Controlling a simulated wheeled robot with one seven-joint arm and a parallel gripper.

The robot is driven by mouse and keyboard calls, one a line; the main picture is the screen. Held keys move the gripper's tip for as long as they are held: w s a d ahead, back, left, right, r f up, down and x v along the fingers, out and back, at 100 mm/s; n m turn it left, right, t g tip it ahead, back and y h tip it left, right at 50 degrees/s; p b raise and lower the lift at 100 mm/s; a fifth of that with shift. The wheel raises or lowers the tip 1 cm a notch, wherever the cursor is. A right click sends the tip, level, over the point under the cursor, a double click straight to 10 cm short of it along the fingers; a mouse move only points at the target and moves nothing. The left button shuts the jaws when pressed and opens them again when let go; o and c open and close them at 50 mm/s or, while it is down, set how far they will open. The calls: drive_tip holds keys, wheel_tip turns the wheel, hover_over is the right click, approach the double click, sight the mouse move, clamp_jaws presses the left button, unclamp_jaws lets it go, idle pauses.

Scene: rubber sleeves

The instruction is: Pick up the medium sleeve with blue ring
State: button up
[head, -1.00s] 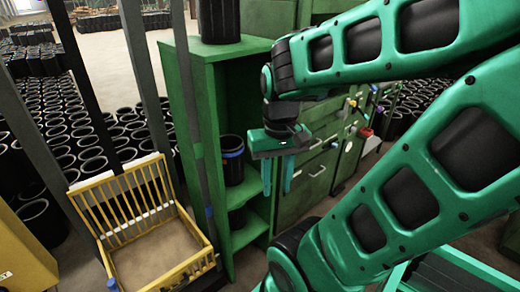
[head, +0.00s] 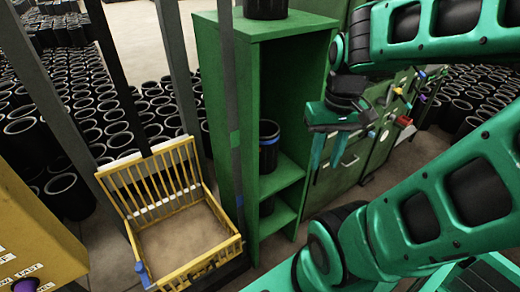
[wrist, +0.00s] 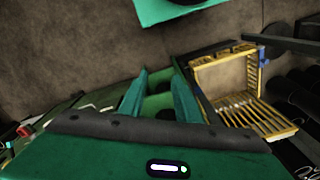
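The sleeve with a blue ring (head: 268,146) is a black cylinder with a blue band near its top. It stands upright on a shelf inside the green cabinet (head: 214,100). My gripper (head: 327,164) is in front of the cabinet, to the right of the sleeve and apart from it, with its teal fingers pointing down. The fingers stand apart with nothing between them. In the wrist view my gripper (wrist: 158,88) also shows its two fingers spread and empty. I cannot make out the sleeve in the wrist view.
Another black sleeve (head: 265,8) stands on the cabinet top. Green drawers (head: 365,150) with tools stand behind my gripper. Many black sleeves (head: 62,195) cover the floor at left.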

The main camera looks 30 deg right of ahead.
drive_tip(key=w+d+f+n+t+y, duration=0.15)
drive_tip(key=w+f+n, duration=0.25)
drive_tip(key=w, duration=0.5)
drive_tip(key=w+d+f+n+t+y, duration=0.1)
drive_tip(key=w+d+f+n, duration=0.15)
drive_tip(key=w+n, duration=0.45)
drive_tip(key=n+t+y, duration=0.2)
drive_tip(key=t+y, duration=0.1)
drive_tip(key=t, duration=0.1)
hover_over(263, 147)
drive_tip(key=s+d, duration=0.2)
wheel_tip(263, 147, down, 5)
drive_tip(key=shift+x, duration=2.75)
drive_tip(key=shift+w+r, duration=0.1)
drive_tip(key=shift+w, duration=0.05)
clamp_jaws()
